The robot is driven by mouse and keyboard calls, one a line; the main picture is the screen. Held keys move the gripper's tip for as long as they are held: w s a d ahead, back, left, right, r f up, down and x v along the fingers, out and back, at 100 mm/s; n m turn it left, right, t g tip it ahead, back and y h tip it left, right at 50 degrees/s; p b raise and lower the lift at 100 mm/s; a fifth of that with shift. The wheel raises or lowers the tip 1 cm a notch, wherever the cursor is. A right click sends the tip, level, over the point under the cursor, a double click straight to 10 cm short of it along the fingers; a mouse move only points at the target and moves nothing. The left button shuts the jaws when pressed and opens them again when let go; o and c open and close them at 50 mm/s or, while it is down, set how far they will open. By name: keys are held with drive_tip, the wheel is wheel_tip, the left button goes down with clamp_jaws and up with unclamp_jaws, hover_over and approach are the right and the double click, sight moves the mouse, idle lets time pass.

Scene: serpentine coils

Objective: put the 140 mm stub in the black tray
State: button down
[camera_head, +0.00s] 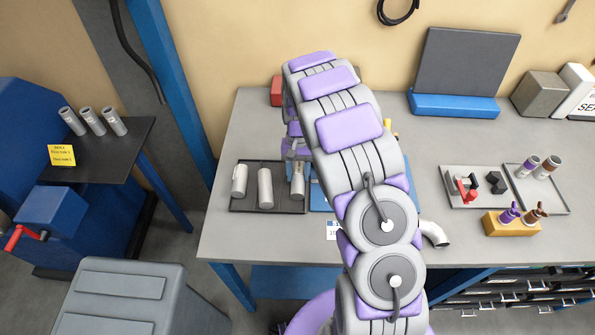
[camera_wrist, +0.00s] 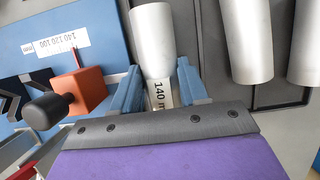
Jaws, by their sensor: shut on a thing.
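The 140 mm stub (camera_wrist: 152,45) is a grey metal cylinder; a white label reading "140 m" shows between the blue fingertips in the wrist view. My gripper (camera_wrist: 151,92) is shut on it. In the head view my gripper (camera_head: 297,152) is over the right end of the black tray (camera_head: 282,209), and the stub (camera_head: 298,188) hangs down there, beside two other grey stubs (camera_head: 265,190) (camera_head: 240,182) in the tray. I cannot tell whether the held stub touches the tray floor. My arm hides part of the bench right of the tray.
A blue fixture with a 140 120 100 mm scale (camera_wrist: 60,42) and an orange block (camera_wrist: 80,90) with a black knob lie left of the stub in the wrist view. Bent pipe (camera_head: 435,233), parts trays (camera_head: 480,187) and a yellow holder (camera_head: 510,224) stand to the right. Three stubs stand on a left shelf (camera_head: 120,150).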

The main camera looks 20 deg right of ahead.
drive_tip(key=shift+a, duration=0.15)
drive_tip(key=c, duration=1)
unclamp_jaws()
drive_tip(key=shift+c, duration=0.2)
drive_tip(key=o, duration=0.5)
drive_tip(key=shift+d, duration=0.5)
drive_tip(key=shift+o, duration=0.2)
drive_tip(key=shift+a, duration=0.15)
